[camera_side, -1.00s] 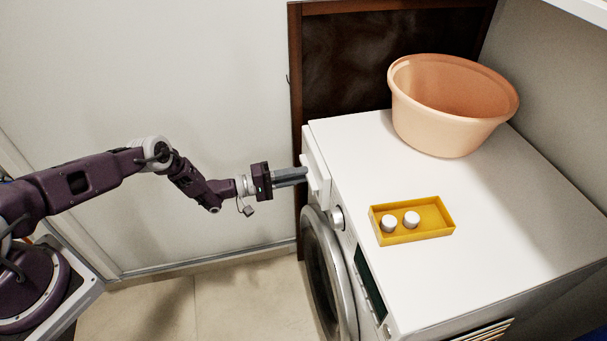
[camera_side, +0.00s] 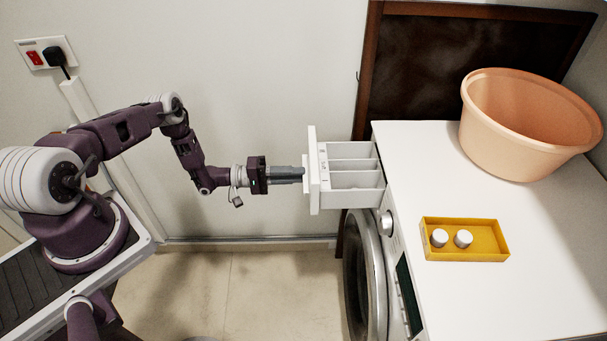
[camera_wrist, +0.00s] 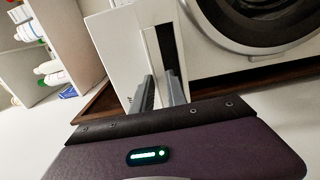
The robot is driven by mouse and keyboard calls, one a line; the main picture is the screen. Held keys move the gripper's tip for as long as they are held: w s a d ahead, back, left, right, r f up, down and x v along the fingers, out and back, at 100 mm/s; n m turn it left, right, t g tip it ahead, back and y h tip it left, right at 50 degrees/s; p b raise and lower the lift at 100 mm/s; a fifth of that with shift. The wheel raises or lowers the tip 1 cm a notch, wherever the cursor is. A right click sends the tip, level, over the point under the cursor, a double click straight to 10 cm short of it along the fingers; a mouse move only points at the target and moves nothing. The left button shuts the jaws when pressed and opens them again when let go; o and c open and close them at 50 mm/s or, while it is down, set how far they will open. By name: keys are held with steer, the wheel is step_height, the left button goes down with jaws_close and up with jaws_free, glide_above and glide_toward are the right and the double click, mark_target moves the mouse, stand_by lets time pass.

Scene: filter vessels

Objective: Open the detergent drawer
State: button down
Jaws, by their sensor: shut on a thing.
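The white detergent drawer (camera_side: 352,165) stands pulled out from the front of the white washing machine (camera_side: 460,190) in the side view. Its open compartments show from above, behind its upright front panel (camera_side: 313,172). My gripper (camera_side: 303,174) is shut on the drawer front's handle, to the left of the panel. In the wrist view my two grey fingers (camera_wrist: 158,92) reach to the white drawer front (camera_wrist: 120,50). The exact contact between the fingers and the handle is hard to see.
On the machine top stand a peach basin (camera_side: 525,130) and a yellow tray (camera_side: 490,242) with two white round items. The round door (camera_side: 365,275) is below the drawer. Shelves with bottles (camera_wrist: 45,60) show in the wrist view. Floor left of the machine is clear.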

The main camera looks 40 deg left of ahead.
steer(key=shift+s+f, duration=0.2)
steer(key=shift+f, duration=0.15)
steer(key=c, duration=1.6)
jaws_free()
steer(key=shift+o, duration=0.8)
steer(key=shift+w+r, duration=0.1)
steer(key=shift+r, duration=0.05)
steer(key=v, duration=0.7)
steer(key=shift+a, duration=0.1)
